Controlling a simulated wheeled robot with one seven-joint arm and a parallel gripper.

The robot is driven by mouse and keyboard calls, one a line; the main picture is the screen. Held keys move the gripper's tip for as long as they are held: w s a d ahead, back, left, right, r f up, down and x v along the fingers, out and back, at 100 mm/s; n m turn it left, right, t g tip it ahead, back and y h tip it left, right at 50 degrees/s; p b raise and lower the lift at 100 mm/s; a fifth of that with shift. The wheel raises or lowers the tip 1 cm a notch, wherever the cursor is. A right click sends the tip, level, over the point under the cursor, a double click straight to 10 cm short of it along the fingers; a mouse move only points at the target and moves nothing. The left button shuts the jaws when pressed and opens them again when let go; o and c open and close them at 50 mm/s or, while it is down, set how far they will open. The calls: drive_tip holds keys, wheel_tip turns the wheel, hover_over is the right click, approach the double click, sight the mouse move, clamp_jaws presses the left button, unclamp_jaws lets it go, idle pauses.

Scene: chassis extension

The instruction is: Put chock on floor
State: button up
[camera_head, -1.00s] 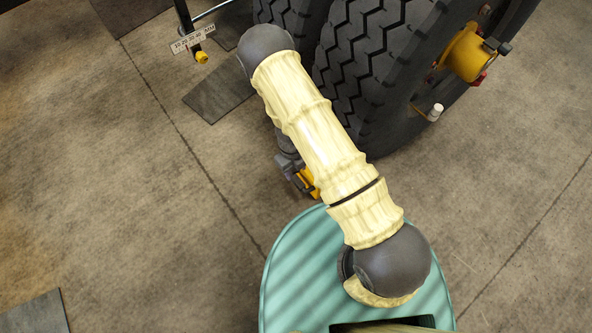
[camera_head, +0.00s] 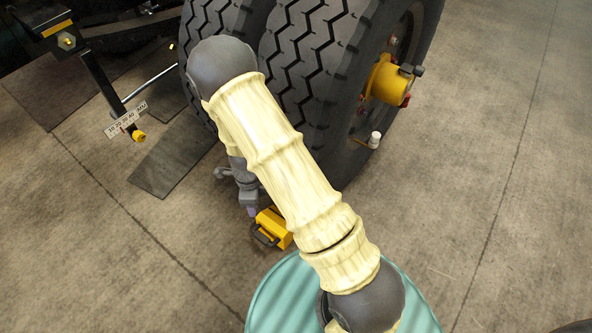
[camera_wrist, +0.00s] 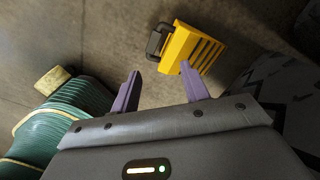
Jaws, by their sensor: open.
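The yellow chock (camera_head: 273,226) with a dark handle sits on the floor beside the front tire, partly hidden behind my arm in the head view. In the wrist view the chock (camera_wrist: 191,48) lies on the floor beyond my fingertips, its handle (camera_wrist: 157,41) on its left side. My gripper (camera_wrist: 158,82) is open and empty, its two purple fingers apart and short of the chock. In the head view my gripper (camera_head: 249,207) is small and mostly hidden under the arm, close to the chock.
Large black dual tires (camera_head: 318,70) stand just behind the chock, with a yellow hub (camera_head: 385,80) on the right one. A dark mat (camera_head: 172,158) and a post with a scale plate (camera_head: 127,119) are at left. Open concrete floor (camera_head: 475,170) lies at right.

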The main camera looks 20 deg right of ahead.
drive_tip(key=s+d+r+n+t, duration=0.1)
drive_tip(key=s+d+r+n, duration=0.2)
drive_tip(key=r+n, duration=0.4)
drive_tip(key=s+d+r+n+t, duration=0.1)
drive_tip(key=s+d+r+n, duration=0.2)
drive_tip(key=r+n, duration=0.4)
drive_tip(key=s+d+r+n+t, duration=0.1)
drive_tip(key=s+d+r+n, duration=0.2)
drive_tip(key=r, duration=0.7)
drive_tip(key=d+n, duration=0.2)
drive_tip(key=n, duration=0.2)
drive_tip(key=shift+s+d+r+n, duration=0.2)
drive_tip(key=shift+s+r+n, duration=0.05)
drive_tip(key=shift+r+n, duration=0.15)
drive_tip(key=w+r+p+v, duration=0.1)
drive_tip(key=w+p+v, duration=0.2)
drive_tip(key=p+v, duration=1.3)
drive_tip(key=w+a+p+v, duration=0.1)
drive_tip(key=w+p+v, duration=0.3)
drive_tip(key=p+v, duration=1.2)
drive_tip(key=w+r+p+v, duration=0.1)
drive_tip(key=w+p+v, duration=0.2)
drive_tip(key=p+v, duration=1.3)
drive_tip(key=shift+w+a+r+p, duration=0.35)
drive_tip(key=shift+w+p, duration=0.05)
drive_tip(key=shift+p, duration=0.3)
drive_tip(key=shift+f, duration=0.1)
clamp_jaws()
